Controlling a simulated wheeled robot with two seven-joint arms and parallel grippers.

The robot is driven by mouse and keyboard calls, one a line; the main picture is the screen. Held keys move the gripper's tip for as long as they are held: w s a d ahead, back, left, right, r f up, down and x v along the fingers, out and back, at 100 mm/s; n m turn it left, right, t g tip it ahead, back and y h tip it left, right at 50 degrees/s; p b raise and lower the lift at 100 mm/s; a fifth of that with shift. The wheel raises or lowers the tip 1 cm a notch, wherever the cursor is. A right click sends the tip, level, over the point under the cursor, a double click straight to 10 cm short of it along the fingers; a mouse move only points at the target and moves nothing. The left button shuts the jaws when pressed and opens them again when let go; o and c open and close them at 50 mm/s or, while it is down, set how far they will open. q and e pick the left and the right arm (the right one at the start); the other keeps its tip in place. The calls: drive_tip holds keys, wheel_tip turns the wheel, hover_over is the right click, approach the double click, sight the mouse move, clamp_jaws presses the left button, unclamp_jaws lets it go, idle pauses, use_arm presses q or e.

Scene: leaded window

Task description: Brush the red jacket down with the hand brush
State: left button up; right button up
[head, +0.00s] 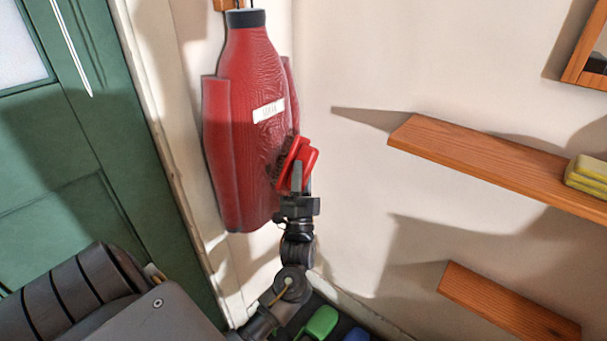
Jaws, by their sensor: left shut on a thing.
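The red jacket (238,170) hangs against the pale wall in the upper middle of the head view, with a dark collar and a small white label (268,111) on its front. My left gripper (302,180) is shut on the red hand brush (300,153) at the jacket's right side. The brush's dark bristles face left against the jacket front and seem to touch it; exact contact is hard to tell. The gripper's fingers and brush cover a little of the jacket's right edge. My right gripper is not in view.
A wooden shelf (470,155) with yellow folded things (588,176) sticks out at the right, with a lower wooden shelf (505,303) below. A green door (90,150) stands at the left. Green (320,322) and blue items lie low at the bottom. Wall between jacket and shelves is clear.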

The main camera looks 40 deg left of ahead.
sight(292, 169)
use_arm(q)
drive_tip(key=shift+a, duration=0.75)
drive_tip(key=shift+a, duration=0.75)
drive_tip(key=shift+f+b, duration=0.75)
drive_tip(key=shift+f, duration=0.55)
drive_tip(key=shift+f+b, duration=0.4)
drive_tip(key=shift+f, duration=0.35)
wheel_tip(292, 169, down, 4)
drive_tip(key=shift+a+r+b, duration=0.1)
drive_tip(key=shift+b, duration=1.15)
